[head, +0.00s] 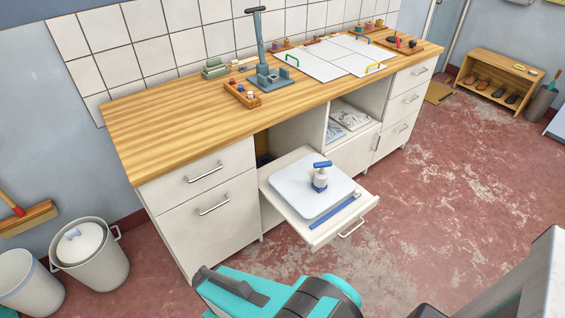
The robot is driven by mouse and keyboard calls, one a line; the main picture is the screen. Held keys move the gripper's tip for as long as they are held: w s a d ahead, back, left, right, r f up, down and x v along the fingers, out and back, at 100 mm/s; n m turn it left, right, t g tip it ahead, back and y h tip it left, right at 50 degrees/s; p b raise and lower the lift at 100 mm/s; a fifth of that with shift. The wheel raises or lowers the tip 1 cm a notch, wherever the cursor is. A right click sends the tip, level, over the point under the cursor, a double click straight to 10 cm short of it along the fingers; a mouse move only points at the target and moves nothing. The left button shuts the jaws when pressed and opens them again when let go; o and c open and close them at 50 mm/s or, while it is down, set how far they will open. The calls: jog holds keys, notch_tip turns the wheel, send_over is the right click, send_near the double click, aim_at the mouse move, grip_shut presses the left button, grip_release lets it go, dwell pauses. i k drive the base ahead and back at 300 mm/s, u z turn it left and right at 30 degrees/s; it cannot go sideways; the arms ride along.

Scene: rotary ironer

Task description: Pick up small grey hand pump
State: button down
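A small pump-shaped object (320,177) with a pale grey body, a dark band low on it and a blue handle on top stands upright on a white board. It looks like the small hand pump. The board (290,192) lies on the pulled-out shelf (317,237) of the white cabinet. Teal and dark parts of my arm show at the bottom edge, in front of the shelf and apart from the pump. I cannot make out my gripper's fingertips.
A blue bar (335,211) lies along the shelf's front. A tall grey-blue stand (268,75) and a wooden block with knobs (242,94) are on the wooden worktop (170,125). A lidded bin (88,250) stands at left. The red floor at right is clear.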

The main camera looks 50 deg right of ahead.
aim_at(320, 181)
jog(key=z, duration=4.15)
jog(key=i, duration=0.1)
jog(key=u, duration=2.85)
